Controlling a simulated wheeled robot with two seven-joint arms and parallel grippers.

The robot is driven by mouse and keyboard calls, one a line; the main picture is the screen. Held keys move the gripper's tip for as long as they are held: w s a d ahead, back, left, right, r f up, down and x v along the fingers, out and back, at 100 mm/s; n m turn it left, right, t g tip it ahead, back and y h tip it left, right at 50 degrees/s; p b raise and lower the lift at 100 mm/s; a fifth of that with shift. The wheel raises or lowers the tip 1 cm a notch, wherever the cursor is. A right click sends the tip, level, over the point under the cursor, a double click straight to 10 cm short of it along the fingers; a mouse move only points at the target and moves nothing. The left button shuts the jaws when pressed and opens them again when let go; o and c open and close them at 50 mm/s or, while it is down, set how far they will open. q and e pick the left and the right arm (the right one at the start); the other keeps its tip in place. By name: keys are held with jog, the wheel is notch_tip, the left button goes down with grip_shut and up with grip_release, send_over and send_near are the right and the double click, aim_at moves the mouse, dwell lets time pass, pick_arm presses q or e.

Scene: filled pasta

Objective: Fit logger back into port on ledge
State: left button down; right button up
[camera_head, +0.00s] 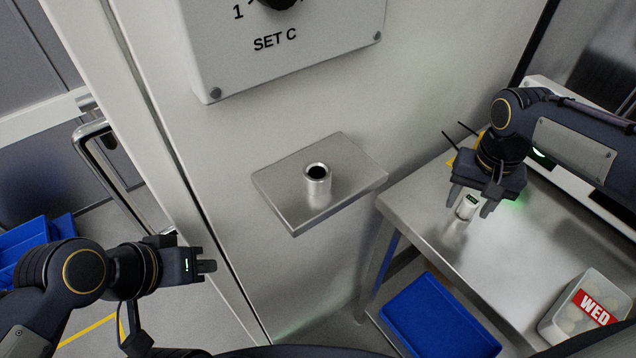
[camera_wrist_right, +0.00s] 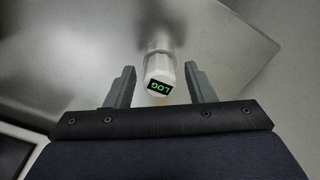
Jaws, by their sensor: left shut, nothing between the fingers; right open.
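The logger (camera_head: 467,206) is a small pale cylinder with a dark display on the steel table at the right. In the right wrist view the logger (camera_wrist_right: 160,75) shows a green "LOG" display and sits between the fingers, with gaps on both sides. My right gripper (camera_head: 468,204) is open around it; it also shows in the right wrist view (camera_wrist_right: 160,88). The port (camera_head: 317,184) is an upright metal tube with a dark, empty opening on the ledge (camera_head: 282,196), a steel shelf on the wall. My left gripper (camera_head: 208,266) is shut and empty, left of the ledge.
A steel table (camera_head: 440,238) stands at the right, with a clear tub labelled WED (camera_head: 562,318) near its front. A blue crate (camera_head: 440,318) is below the table. A wall box marked SET C (camera_head: 290,55) hangs above the ledge. A door handle (camera_head: 88,130) is at the left.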

aim_at(472, 200)
jog(key=shift+f, duration=0.1)
dwell(0.6)
jog(key=c, duration=1.1)
jog(key=shift+o, duration=0.2)
jog(key=shift+r+p, duration=0.7)
jog(key=shift+p, duration=0.2)
jog(key=shift+r+p, duration=2.35)
jog(key=shift+r, duration=0.35)
jog(key=shift+s+f, duration=0.1)
